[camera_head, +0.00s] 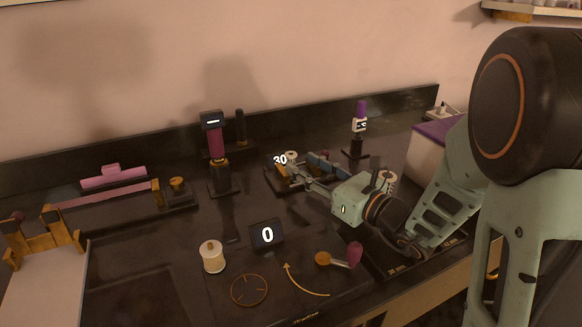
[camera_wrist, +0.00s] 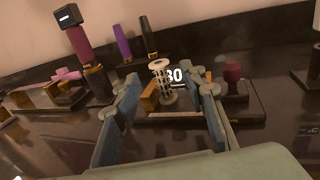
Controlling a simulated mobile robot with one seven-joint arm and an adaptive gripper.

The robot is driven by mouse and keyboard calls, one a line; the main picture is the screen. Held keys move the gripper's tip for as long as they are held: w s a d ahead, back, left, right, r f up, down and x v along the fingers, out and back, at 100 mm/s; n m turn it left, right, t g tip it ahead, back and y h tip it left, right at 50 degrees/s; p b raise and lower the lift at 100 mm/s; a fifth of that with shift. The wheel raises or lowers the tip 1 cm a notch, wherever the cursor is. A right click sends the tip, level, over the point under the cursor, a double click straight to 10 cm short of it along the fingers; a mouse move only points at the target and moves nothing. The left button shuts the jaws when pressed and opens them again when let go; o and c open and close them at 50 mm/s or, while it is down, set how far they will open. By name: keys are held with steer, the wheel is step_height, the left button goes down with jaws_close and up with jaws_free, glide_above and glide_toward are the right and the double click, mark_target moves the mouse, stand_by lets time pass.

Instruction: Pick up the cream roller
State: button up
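In the wrist view, a cream roller with dark slots and pale end flanges (camera_wrist: 161,82) stands upright beyond and between the fingertips of my gripper (camera_wrist: 168,90). It appears to be on a dark stand beside a display reading 30. In the head view, a cream flange (camera_head: 291,155) shows by that display, mostly hidden. My gripper (camera_head: 303,175) is open, its fingers reaching toward that stand. Nothing is seen between the finger pads. A plain cream spool (camera_head: 212,257) stands at the front left of the bench. Another whitish spool (camera_head: 388,180) shows behind my gripper, partly hidden.
A display reading 0 (camera_head: 267,235) and a lever with a dark red knob (camera_head: 354,254) lie in front of my gripper. A post with a screen (camera_head: 212,150) stands behind left. A purple-topped post (camera_head: 360,125) stands behind right.

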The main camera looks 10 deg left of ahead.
mark_target(295, 159)
steer(key=x, duration=0.3)
steer(key=shift+w+a, duration=0.1)
steer(key=shift+a, duration=0.1)
steer(key=shift+c, duration=0.3)
steer(key=c, duration=1)
